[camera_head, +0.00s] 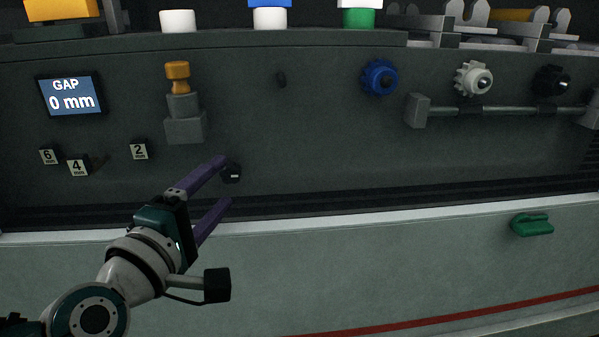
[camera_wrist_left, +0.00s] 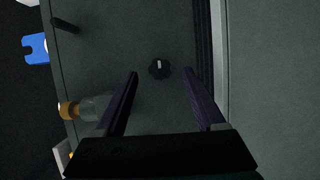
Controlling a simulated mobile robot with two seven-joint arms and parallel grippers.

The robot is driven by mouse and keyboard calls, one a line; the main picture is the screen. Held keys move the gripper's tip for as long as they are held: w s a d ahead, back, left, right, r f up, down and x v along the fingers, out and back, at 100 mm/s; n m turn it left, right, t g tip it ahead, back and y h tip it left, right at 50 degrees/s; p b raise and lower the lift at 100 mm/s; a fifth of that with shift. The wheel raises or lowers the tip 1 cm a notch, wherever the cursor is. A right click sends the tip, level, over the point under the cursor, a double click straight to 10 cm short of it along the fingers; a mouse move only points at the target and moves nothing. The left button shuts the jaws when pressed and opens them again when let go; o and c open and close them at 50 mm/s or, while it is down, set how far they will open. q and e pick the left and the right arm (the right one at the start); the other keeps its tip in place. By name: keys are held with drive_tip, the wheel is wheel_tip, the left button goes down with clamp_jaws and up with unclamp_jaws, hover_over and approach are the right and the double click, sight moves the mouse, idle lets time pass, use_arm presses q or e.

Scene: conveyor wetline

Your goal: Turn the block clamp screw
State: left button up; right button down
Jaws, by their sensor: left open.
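A small black lobed knob with a white mark, which I take for the clamp screw (camera_head: 232,173), sits on the dark panel. In the left wrist view the screw (camera_wrist_left: 159,69) shows between the two fingertips in the picture. My left gripper (camera_head: 229,181) is open and empty, its purple fingers pointing at the panel around the knob's position. In the left wrist view the gripper (camera_wrist_left: 160,73) shows a clear gap on both sides of the knob; no contact is visible. A grey stepped block (camera_head: 184,128) with an orange knob (camera_head: 178,76) stands up-left of the screw. My right gripper is not in view.
A display (camera_head: 70,95) reads "GAP 0 mm". Tags marked 6, 4 and 2 (camera_head: 139,149) sit at left. A black pin (camera_head: 281,79), a blue knob (camera_head: 380,77), a white knob (camera_head: 473,78) and a rail (camera_head: 500,111) are to the right. A green handle (camera_head: 531,225) is lower right.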

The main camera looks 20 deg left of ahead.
use_arm(q)
drive_tip(key=s+d, duration=0.1)
drive_tip(key=s, duration=0.5)
drive_tip(key=shift+s+p, duration=0.2)
drive_tip(key=shift+p, duration=0.2)
drive_tip(key=s+d+r+m+g+h+p, duration=0.35)
drive_tip(key=d+r+m+p, duration=0.45)
drive_tip(key=p, duration=0.3)
drive_tip(key=s+d+r+m+g+h+p, duration=0.35)
drive_tip(key=d+r+m+g+p, duration=0.2)
drive_tip(key=r+m+p, duration=0.4)
drive_tip(key=s+a+r+m+g+y+p, duration=0.2)
drive_tip(key=s+r+g+p, duration=0.1)
drive_tip(key=s+r+p, duration=0.3)
drive_tip(key=s+a+r+m+g+y+p, duration=0.2)
drive_tip(key=s+a+r+p, duration=0.15)
drive_tip(key=r+p, duration=0.5)
wheel_tip(320, 180, up, 34)
drive_tip(key=p, duration=3.5)
drive_tip(key=shift+s+d+r, duration=0.2)
drive_tip(key=shift+s+d, duration=0.1)
drive_tip(key=shift+d, duration=0.05)
